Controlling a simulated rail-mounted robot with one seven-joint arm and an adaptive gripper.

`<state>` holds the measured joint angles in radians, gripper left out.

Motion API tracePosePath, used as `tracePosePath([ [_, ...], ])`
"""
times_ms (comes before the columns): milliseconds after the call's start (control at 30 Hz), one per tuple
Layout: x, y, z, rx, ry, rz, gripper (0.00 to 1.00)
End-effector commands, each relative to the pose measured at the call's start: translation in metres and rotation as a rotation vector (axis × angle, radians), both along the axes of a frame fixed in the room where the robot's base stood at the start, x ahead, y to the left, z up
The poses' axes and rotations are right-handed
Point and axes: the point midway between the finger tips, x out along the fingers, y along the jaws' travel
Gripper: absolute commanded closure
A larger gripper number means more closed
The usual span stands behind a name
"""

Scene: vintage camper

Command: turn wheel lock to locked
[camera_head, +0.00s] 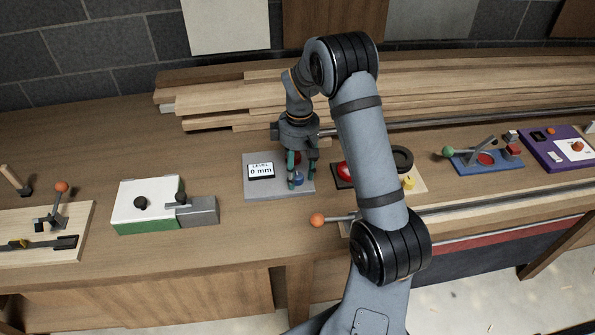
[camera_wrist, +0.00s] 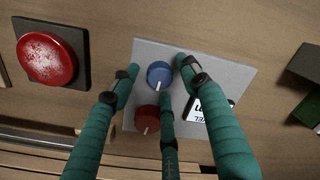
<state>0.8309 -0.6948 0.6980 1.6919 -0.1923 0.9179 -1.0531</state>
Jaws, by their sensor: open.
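A grey panel (camera_head: 262,190) with a white "LEVEL 0 mm" display (camera_head: 261,170) carries a blue knob (camera_head: 298,178) and a red knob (camera_wrist: 147,119). No readable label says which part is the wheel lock. My gripper (camera_head: 300,180) points down over this panel, with its teal fingers spread. In the wrist view, the open fingers (camera_wrist: 158,70) stand around the blue knob, which also shows there (camera_wrist: 160,74) with a white pointer line. Contact cannot be told. The red knob, also with a pointer line, lies beside the third finger.
A red button (camera_wrist: 47,58) on a dark plate is beside the panel. A yellow knob (camera_head: 409,183), a black ring (camera_head: 403,157) and an orange-ball lever (camera_head: 317,220) are close to my arm. A white-and-green box (camera_head: 146,201) stands left. Planks (camera_head: 230,95) lie behind.

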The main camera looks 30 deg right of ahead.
Motion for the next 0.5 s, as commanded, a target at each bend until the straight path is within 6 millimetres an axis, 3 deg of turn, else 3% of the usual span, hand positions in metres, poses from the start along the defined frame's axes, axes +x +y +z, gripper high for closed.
tracePosePath([
  [233, 0.0001, 0.0002, -0.0009, 0.000, 0.000, 0.000, 0.54],
  [500, 0.0001, 0.0001, -0.0007, 0.000, 0.000, 0.000, 0.70],
])
